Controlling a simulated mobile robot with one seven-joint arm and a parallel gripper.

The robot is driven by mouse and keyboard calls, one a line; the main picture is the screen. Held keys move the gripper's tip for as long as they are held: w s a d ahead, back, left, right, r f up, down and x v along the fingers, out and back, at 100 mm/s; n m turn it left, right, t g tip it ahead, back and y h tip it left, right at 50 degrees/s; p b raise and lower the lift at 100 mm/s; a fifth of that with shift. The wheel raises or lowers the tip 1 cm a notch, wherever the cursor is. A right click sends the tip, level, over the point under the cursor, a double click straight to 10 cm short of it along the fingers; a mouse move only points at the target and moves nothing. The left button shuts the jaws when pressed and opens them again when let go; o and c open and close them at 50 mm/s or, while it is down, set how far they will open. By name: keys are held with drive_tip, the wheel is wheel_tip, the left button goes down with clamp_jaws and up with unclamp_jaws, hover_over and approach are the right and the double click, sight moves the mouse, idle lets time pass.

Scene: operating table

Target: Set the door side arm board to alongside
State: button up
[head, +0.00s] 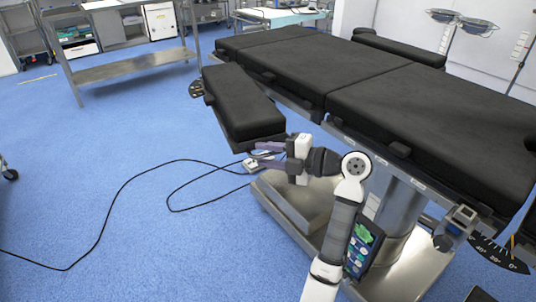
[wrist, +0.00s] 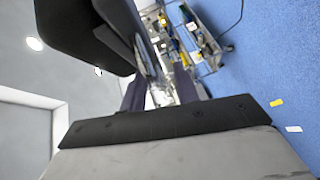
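The near-side arm board (head: 245,108), a black padded block, sits beside the operating table (head: 350,85). Its far end is close to the table edge and its near end angles outward, so it is not parallel to the table. My gripper (head: 262,155) is just below and in front of the board's near end. Its two dark fingers are spread, with nothing visible between them. In the wrist view the fingers (wrist: 160,92) are also apart, and black padding (wrist: 85,35) fills the upper left. Whether a finger touches the board is unclear. The board's pivot is hidden.
A dark dial plate (head: 196,89) shows by the board's far end. A marked angle scale (head: 497,253) is at the table's near right. A second arm board (head: 400,49) lies on the far side. A black cable (head: 125,185) crosses the open blue floor. A steel shelf (head: 130,68) stands behind.

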drive_tip(key=shift+d, duration=0.1)
drive_tip(key=b+v, duration=0.1)
drive_tip(key=v, duration=1.2)
drive_tip(key=shift+s+d, duration=0.2)
drive_tip(key=shift+d, duration=0.1)
drive_tip(key=shift+c, duration=0.3)
